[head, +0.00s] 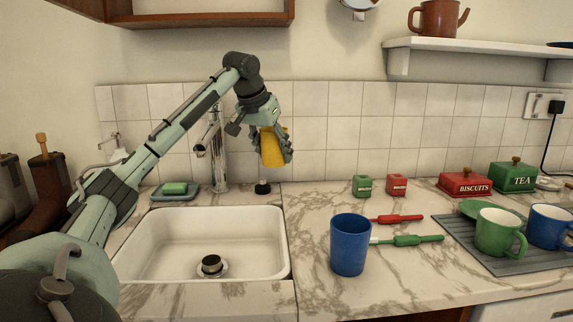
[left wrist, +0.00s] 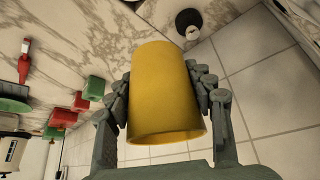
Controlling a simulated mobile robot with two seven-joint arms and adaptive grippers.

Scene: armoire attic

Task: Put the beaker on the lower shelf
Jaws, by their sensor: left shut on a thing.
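My left gripper (head: 274,152) is shut on a yellow beaker (head: 271,148) and holds it above the back of the counter, in front of the wall tiles and right of the tap. In the left wrist view the fingers (left wrist: 163,95) press on both sides of the yellow beaker (left wrist: 165,95). A blue beaker (head: 349,245) stands upright on the counter right of the sink. A white shelf (head: 470,45) is on the wall at the upper right. My right gripper is not in view.
A wooden wall cabinet (head: 215,19) hangs upper left. The tap (head: 217,150) and sink (head: 205,222) are below my arm. A brown teapot (head: 437,18) stands on the white shelf. Red and green tins (head: 465,184), mugs (head: 496,233) and utensils (head: 408,240) occupy the right counter.

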